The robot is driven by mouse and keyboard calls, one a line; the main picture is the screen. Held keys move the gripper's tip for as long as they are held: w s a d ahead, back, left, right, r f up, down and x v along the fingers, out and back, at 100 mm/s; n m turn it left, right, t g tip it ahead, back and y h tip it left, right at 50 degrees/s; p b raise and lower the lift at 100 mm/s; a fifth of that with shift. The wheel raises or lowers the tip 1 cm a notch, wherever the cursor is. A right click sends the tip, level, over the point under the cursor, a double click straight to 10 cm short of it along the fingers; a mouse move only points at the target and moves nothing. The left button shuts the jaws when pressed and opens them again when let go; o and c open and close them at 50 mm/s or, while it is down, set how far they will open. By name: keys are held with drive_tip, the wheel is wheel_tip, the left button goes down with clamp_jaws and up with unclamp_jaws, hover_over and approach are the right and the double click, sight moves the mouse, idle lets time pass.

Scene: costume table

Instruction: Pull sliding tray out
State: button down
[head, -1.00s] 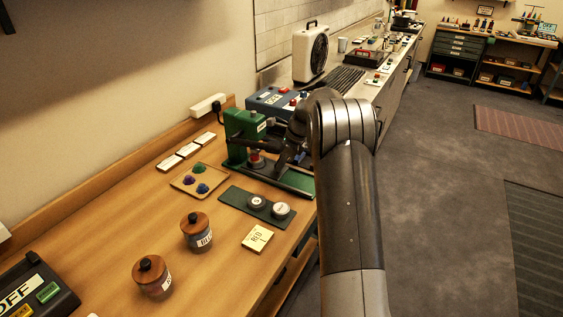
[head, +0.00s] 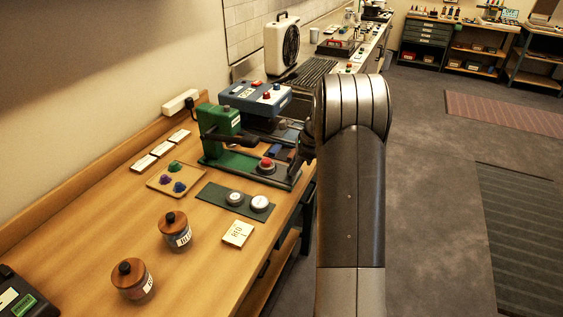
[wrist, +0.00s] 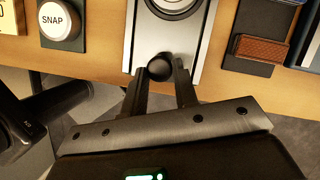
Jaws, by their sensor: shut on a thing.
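The green press (head: 220,122) stands on the wooden table in the head view. Its sliding tray (wrist: 190,45) shows in the wrist view as a silver plate with a round die (wrist: 176,6) at the top edge. In the head view, a round piece with a red top (head: 266,165) sits clear of the press column, toward the table's front edge. My gripper (wrist: 161,72) is shut on the black knob (wrist: 159,64) at the tray's near end. In the head view my arm hides most of the gripper.
A green mat (head: 212,203) with two round buttons lies beside the press; one button reads SNAP (wrist: 60,20). A small tray of coloured pieces (head: 160,187), a card (head: 238,233) and two lidded jars (head: 174,230) are nearby. Open floor (head: 420,200) lies to the right.

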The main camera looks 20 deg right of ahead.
drive_tip(key=shift+s+d, duration=0.2)
drive_tip(key=shift+d, duration=0.1)
drive_tip(key=c, duration=1.4)
unclamp_jaws()
drive_tip(key=shift+o, duration=1.4)
drive_tip(key=shift+a, duration=0.1)
drive_tip(key=shift+r, duration=0.1)
drive_tip(key=v, duration=1)
drive_tip(key=shift+r, duration=0.35)
